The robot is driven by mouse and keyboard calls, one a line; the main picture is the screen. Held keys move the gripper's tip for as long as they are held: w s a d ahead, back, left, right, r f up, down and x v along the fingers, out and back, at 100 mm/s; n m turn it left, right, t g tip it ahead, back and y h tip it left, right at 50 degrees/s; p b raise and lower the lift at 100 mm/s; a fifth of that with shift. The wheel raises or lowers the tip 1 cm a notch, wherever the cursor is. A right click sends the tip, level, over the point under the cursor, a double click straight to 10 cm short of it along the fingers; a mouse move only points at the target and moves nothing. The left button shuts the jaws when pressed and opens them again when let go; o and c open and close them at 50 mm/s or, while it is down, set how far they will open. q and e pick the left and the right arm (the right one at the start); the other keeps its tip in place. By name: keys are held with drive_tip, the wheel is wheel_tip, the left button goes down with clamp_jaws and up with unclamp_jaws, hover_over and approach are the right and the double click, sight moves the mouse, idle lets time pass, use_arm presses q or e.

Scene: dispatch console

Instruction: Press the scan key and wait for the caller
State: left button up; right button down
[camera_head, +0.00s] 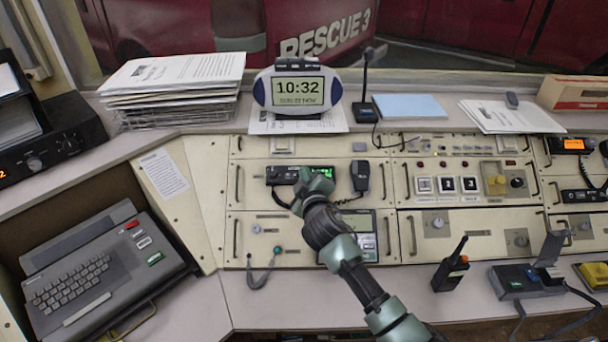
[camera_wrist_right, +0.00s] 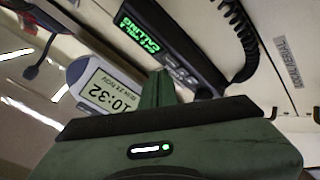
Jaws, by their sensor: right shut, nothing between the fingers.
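The radio (camera_head: 280,175) is a dark unit set in the console panel, with a lit green display and a microphone (camera_head: 360,176) at its right. In the right wrist view the radio (camera_wrist_right: 172,50) shows upside down, with green text that seems to read "CALLING" and small grey keys below it. I cannot tell which key is the scan key. My right gripper (camera_head: 314,184) is shut and empty. It is in front of the radio and hides part of its face. In the wrist view its fingertips (camera_wrist_right: 160,85) are close to the key side; contact cannot be told.
A clock (camera_head: 298,92) reading 10:32 stands on the ledge above, beside a paper stack (camera_head: 175,85) and a desk microphone (camera_head: 365,110). A keyboard terminal (camera_head: 105,270) is at left. A handheld radio (camera_head: 451,268) stands on the front desk.

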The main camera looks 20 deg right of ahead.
drive_tip(key=s+r+p, duration=0.1)
drive_tip(key=r+p, duration=0.1)
drive_tip(key=p, duration=0.1)
drive_tip(key=s+r+p, duration=0.1)
drive_tip(key=r, duration=0.1)
drive_tip(key=shift+s+a+r+p, duration=0.1)
drive_tip(key=shift+s+a+p, duration=0.2)
drive_tip(key=shift+s+a, duration=0.05)
idle(0.3)
